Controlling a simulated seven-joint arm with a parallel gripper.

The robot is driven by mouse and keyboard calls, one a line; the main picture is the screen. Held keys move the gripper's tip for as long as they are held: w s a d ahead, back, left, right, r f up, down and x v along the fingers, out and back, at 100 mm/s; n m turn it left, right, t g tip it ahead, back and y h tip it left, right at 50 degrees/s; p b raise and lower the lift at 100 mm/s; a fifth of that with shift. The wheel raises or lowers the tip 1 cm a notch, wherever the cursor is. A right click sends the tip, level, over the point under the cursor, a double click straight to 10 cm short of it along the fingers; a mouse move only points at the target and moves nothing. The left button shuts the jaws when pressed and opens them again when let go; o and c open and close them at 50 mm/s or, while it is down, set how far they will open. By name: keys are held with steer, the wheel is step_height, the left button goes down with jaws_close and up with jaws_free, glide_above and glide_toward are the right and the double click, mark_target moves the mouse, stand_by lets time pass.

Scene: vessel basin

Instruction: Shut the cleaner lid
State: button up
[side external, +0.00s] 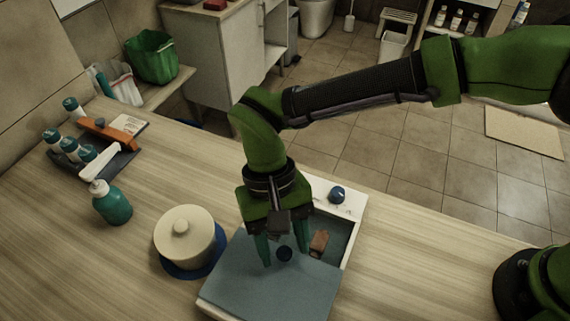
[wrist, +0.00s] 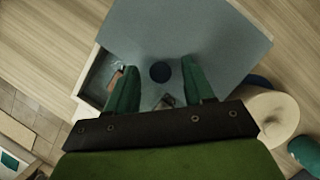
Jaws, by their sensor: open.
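A flat blue-grey lid (side external: 262,288) with a dark round knob (side external: 285,254) covers the near part of a white-rimmed box (side external: 355,237). The far part of the box is uncovered and shows a reddish-brown block (side external: 319,243) inside. My gripper (side external: 283,248) points down over the lid, open, with one green finger on each side of the knob. In the wrist view the lid (wrist: 185,35) fills the top middle. The knob (wrist: 160,72) shows between the two fingertips, with a gap on both sides. I cannot tell how far the fingertips are above the lid.
A white panel with a blue knob (side external: 337,194) lies at the box's far end. A cream lidded pot (side external: 184,236) on a blue mat stands close left of the box. A teal bottle (side external: 111,203) and a bottle tray (side external: 122,160) are farther left.

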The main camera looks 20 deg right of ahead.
steer(key=shift+s+f, duration=0.15)
steer(key=shift+f, duration=0.25)
steer(key=shift+c, duration=0.4)
